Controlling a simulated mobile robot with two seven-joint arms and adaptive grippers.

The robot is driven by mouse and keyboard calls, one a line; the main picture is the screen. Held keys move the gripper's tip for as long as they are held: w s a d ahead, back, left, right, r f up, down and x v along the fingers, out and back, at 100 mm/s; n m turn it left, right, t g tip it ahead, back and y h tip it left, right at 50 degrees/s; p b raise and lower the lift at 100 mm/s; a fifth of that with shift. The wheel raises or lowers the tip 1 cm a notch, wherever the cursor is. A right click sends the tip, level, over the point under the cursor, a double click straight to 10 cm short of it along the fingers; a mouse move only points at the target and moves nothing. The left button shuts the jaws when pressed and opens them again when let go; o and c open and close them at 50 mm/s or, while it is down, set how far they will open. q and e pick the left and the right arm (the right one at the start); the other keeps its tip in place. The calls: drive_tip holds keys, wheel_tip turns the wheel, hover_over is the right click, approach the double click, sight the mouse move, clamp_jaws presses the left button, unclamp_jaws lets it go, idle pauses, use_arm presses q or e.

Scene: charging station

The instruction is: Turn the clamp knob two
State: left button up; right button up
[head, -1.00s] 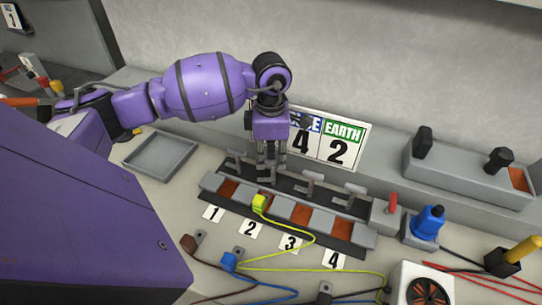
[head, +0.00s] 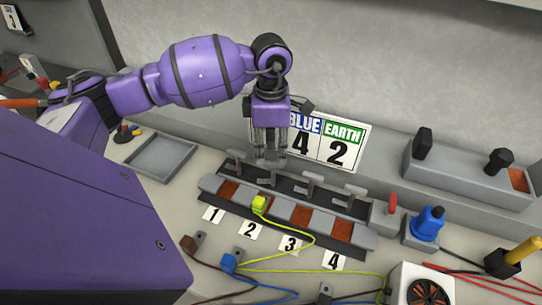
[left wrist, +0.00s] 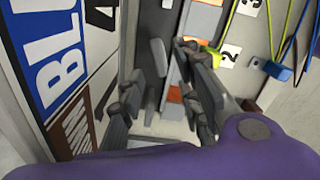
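The clamp block (head: 240,213) has several grey T-shaped clamp knobs along its back and floor labels 1 to 4 in front. Clamp knob two (head: 271,168) is second from the left, behind the slot holding a yellow-green plug (head: 259,203). My left gripper (head: 269,153) points down just above this knob, its fingers apart. In the left wrist view, the left gripper (left wrist: 160,95) is open, and a grey knob handle (left wrist: 156,62) shows beyond and between the fingers. I cannot tell whether they touch it. My right gripper is not in view.
A sign reading BLUE 4, EARTH 2 (head: 335,146) stands close behind the gripper. A grey tray (head: 160,160) is at left. A blue connector (head: 428,222), a fan box (head: 420,285) and loose cables lie at right and front.

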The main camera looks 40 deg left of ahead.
use_arm(q)
wheel_tip(320, 180, up, 8)
drive_tip(key=shift+o, duration=0.2)
